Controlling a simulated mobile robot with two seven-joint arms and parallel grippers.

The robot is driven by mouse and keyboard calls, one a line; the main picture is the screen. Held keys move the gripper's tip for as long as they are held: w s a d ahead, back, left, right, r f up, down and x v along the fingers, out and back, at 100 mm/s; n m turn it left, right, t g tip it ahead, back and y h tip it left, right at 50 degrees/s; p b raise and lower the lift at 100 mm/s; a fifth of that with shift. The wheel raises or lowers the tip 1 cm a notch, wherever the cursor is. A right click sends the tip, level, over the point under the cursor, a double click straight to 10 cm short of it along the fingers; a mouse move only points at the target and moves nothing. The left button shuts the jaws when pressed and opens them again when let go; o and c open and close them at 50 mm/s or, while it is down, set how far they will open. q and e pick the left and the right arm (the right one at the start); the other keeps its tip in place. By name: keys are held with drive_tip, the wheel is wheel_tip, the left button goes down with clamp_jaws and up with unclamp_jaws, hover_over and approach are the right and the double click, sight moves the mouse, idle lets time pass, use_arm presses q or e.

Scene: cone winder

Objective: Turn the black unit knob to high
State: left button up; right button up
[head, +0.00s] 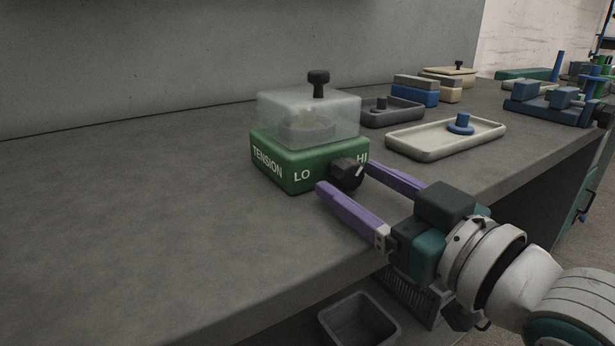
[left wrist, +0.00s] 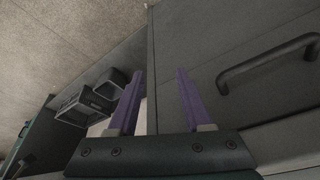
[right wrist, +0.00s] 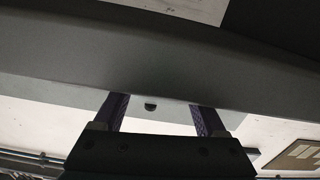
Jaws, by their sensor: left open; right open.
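The black knob (head: 347,174) is on the front face of a green tension unit (head: 290,165), between its LO and HI labels. The knob's white mark slants up and right, toward the HI side. My right gripper (head: 345,177) is open, with one purple finger on each side of the knob in the head view. I cannot tell whether the fingers touch it. In the right wrist view the fingers are spread, and the knob is not clearly identifiable. My left gripper (left wrist: 161,76) is open and empty in the left wrist view, near a dark cabinet front; it does not show in the head view.
A clear cover (head: 290,112) with a black top knob (head: 318,80) sits on the unit. A pale tray (head: 430,145) and a dark tray (head: 395,117) lie behind right. The bench (head: 130,220) is clear on the left. A grey bin (head: 358,322) stands below its front edge.

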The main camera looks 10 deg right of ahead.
clamp_jaws()
drive_tip(key=shift+r+m+p, duration=0.3)
drive_tip(key=shift+m+p, duration=0.75)
drive_tip(key=shift+m, duration=0.15)
drive_tip(key=shift+a+f+m, duration=0.1)
drive_tip(key=shift+f+m, duration=0.15)
drive_tip(key=shift+m, duration=0.75)
unclamp_jaws()
drive_tip(key=shift+s, duration=0.1)
